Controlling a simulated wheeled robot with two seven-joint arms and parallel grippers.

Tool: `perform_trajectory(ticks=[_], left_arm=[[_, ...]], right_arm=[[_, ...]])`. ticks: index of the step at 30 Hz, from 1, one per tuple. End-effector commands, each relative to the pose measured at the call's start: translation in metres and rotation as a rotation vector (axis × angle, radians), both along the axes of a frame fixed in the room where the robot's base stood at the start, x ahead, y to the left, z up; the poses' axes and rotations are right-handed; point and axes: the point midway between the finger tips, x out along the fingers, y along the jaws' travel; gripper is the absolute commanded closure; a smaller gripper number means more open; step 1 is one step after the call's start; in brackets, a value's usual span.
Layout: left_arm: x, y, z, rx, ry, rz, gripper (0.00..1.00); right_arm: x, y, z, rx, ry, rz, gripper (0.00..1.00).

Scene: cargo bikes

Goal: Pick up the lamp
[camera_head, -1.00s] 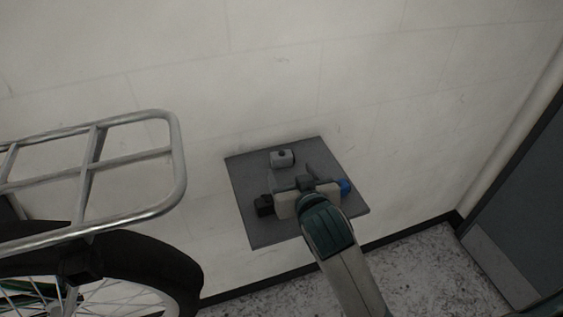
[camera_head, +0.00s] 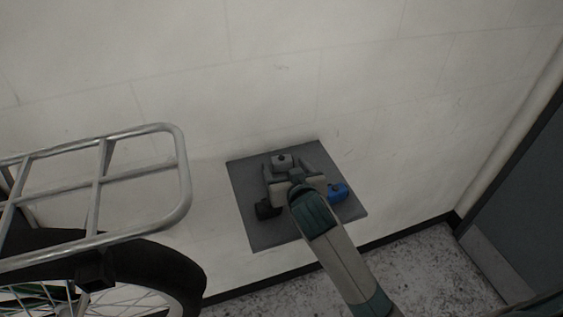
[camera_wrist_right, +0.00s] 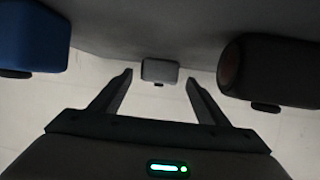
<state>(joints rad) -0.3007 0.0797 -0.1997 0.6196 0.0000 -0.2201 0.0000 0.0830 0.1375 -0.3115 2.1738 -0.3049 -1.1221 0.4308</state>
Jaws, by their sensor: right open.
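Three small lamp-like blocks sit on a grey square slab (camera_head: 247,222): a light grey one (camera_head: 282,161) at the back, a black one (camera_head: 266,209) at left and a blue one (camera_head: 338,191) at right. I cannot tell which is the lamp. My right gripper (camera_head: 288,168) is open, with its fingers reaching toward the grey block. In the right wrist view the grey block (camera_wrist_right: 160,71) shows between and beyond the open fingertips, with the blue block (camera_wrist_right: 32,38) left and the black block (camera_wrist_right: 270,70) right. My left gripper is not in view.
A metal bike rack (camera_head: 100,190) and a black-tyred wheel (camera_head: 160,272) stand at left. A pale wall (camera_head: 230,80) lies behind the slab. A dark door (camera_head: 525,225) is at far right. Speckled floor (camera_head: 440,272) at the lower right is clear.

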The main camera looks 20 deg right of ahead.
Motion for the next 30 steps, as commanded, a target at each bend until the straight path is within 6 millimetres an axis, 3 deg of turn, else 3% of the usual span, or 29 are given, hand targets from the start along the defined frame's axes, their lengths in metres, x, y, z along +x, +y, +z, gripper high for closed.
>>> perform_trajectory(ticks=[6,12,29,30], left_arm=[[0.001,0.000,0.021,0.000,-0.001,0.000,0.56],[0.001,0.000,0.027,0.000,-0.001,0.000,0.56],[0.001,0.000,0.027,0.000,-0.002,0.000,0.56],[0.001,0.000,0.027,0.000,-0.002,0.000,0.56]], right_arm=[[0.021,-0.002,-0.002,-0.003,0.001,-0.001,0.31],[0.038,-0.002,-0.012,-0.001,0.001,-0.001,0.31],[0.042,-0.003,-0.015,0.000,0.000,0.000,0.31],[0.042,-0.003,-0.015,0.000,0.000,0.000,0.36]])
